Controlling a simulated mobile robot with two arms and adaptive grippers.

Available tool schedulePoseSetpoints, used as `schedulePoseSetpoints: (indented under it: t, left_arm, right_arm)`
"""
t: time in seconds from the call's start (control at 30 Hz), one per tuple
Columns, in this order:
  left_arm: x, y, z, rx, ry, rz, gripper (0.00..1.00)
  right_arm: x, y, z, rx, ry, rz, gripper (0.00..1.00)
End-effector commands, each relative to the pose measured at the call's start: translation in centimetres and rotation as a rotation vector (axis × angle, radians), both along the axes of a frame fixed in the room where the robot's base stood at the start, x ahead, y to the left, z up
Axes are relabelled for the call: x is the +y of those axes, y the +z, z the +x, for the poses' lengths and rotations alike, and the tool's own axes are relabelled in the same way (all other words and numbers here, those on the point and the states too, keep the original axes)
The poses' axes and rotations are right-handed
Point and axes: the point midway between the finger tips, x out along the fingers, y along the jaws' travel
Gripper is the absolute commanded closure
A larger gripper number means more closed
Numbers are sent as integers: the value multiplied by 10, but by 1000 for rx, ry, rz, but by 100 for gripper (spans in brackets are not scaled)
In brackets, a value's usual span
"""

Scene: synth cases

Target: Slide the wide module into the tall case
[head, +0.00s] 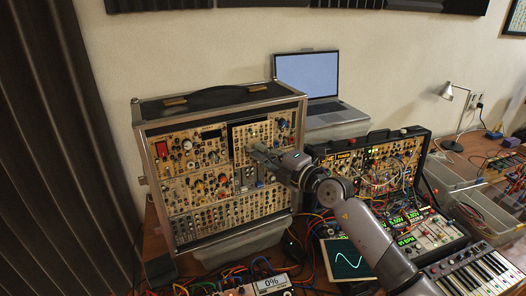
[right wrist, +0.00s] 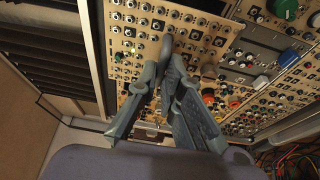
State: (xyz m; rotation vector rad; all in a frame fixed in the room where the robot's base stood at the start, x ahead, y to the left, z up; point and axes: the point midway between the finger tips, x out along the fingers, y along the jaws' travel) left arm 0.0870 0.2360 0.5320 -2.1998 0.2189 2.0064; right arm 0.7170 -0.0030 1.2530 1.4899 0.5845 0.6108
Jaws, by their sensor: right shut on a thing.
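The tall case (head: 190,114) stands upright at left centre of the head view, its front filled with rows of cream panels. The wide module (head: 250,131) is a cream panel with small knobs and sockets, in a dark-edged opening in the upper right of the case. My right gripper (head: 257,152) is at its lower edge, shut on it. In the right wrist view the gripper (right wrist: 170,85) lies in front of the module's panel (right wrist: 205,28), which fills the top. The fingers hide part of the grip, and I cannot tell how deep the module sits. My left gripper is out of view.
A second, lower case (head: 370,160) with patch cables stands right of the tall case. A laptop (head: 310,80) is behind. A scope screen (head: 347,259), a keyboard (head: 480,268) and loose cables crowd the front. A lamp (head: 450,95) and clear bins stand at right.

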Motion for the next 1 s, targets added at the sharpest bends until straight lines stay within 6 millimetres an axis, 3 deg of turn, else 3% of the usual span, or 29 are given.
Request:
schedulePoseSetpoints:
  t: [1.0]
  left_arm:
    - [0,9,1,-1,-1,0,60]
  right_arm:
    - [0,1,0,-2,-1,1,100]
